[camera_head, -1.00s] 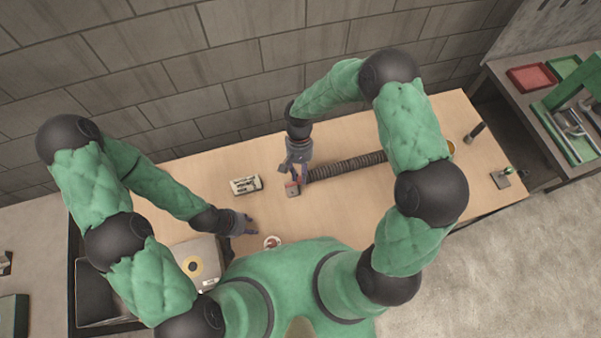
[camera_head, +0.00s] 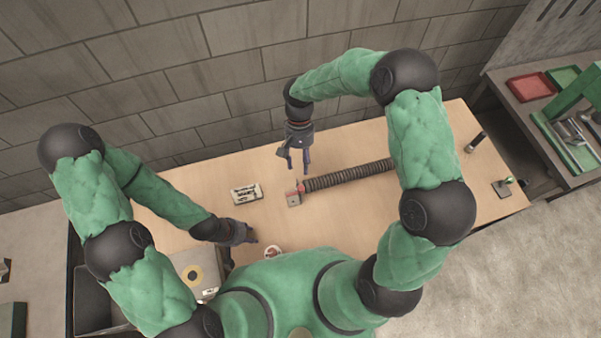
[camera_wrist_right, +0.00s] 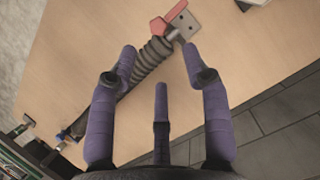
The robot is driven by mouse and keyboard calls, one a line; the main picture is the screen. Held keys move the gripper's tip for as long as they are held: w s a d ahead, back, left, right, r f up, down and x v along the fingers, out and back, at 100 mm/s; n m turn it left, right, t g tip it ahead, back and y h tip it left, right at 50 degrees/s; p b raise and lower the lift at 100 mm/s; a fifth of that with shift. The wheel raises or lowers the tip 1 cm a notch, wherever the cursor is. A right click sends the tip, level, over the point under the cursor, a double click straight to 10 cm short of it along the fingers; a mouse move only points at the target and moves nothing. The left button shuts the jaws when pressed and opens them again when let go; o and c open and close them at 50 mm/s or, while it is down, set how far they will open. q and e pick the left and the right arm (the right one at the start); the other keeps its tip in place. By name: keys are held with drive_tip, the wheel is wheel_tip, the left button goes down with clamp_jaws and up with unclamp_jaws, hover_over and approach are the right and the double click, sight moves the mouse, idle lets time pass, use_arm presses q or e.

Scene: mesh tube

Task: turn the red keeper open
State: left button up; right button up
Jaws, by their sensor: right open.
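A dark ribbed tube (camera_head: 350,175) lies on the table, its left end at a small grey metal block (camera_head: 293,200). The red keeper (camera_head: 300,187) sits at the joint of block and tube. In the right wrist view the red keeper (camera_wrist_right: 159,26) is beside the grey block (camera_wrist_right: 183,19) and the tube (camera_wrist_right: 150,58) runs down-left. My right gripper (camera_head: 298,168) is open and empty, its fingers apart and pointing down just behind the block. Its purple fingers (camera_wrist_right: 160,62) are spread below the keeper in the wrist view. My left gripper (camera_head: 253,236) hangs low at the front left; its fingers are too small to read.
A small round red-and-white item (camera_head: 273,251) is at the front edge. A green-knobbed tool (camera_head: 503,187) is at the right end.

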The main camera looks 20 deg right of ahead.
drive_tip(key=shift+v, duration=1.7)
